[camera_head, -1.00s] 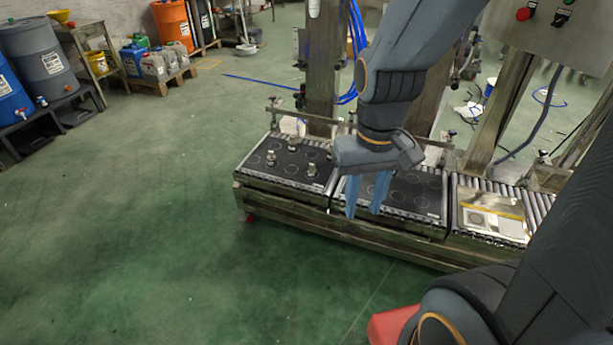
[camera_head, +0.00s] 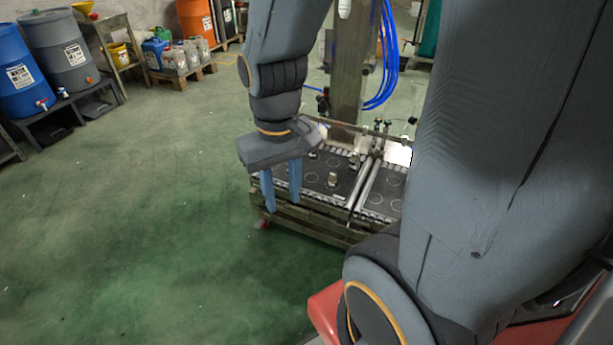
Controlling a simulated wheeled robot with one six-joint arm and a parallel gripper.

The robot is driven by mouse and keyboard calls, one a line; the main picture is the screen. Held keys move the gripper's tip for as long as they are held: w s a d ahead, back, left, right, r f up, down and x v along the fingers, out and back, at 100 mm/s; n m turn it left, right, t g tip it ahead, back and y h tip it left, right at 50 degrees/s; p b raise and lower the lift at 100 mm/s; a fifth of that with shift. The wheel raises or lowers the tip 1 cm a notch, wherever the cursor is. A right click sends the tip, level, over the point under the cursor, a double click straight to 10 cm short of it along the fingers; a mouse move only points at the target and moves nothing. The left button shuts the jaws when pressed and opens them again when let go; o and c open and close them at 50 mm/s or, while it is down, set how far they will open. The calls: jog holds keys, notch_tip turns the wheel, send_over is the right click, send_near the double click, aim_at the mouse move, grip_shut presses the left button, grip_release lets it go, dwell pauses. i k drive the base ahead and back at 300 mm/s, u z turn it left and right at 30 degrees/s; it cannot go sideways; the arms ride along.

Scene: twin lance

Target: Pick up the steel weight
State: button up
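Small steel weights stand on the left black tray (camera_head: 318,191) of the roller bench. One steel weight (camera_head: 332,180) stands upright near the tray's middle. A second weight (camera_head: 354,162) is farther back to its right. A third (camera_head: 312,154) shows partly beside my wrist. Which of them the task means I cannot tell. My gripper (camera_head: 282,204) points down with its two blue fingers apart and nothing between them. It appears in front of the tray's left end, left of the visible weights. It hides part of that end, and its height above the bench is unclear.
A second black tray (camera_head: 383,196) with circle marks adjoins on the right, partly hidden by my arm. Drums (camera_head: 62,52) and canisters (camera_head: 172,60) stand at back left. The green floor at left is clear.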

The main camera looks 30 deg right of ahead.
aim_at(332, 181)
jog(key=z, duration=0.2)
jog(key=i, duration=0.85)
jog(key=z, duration=0.5)
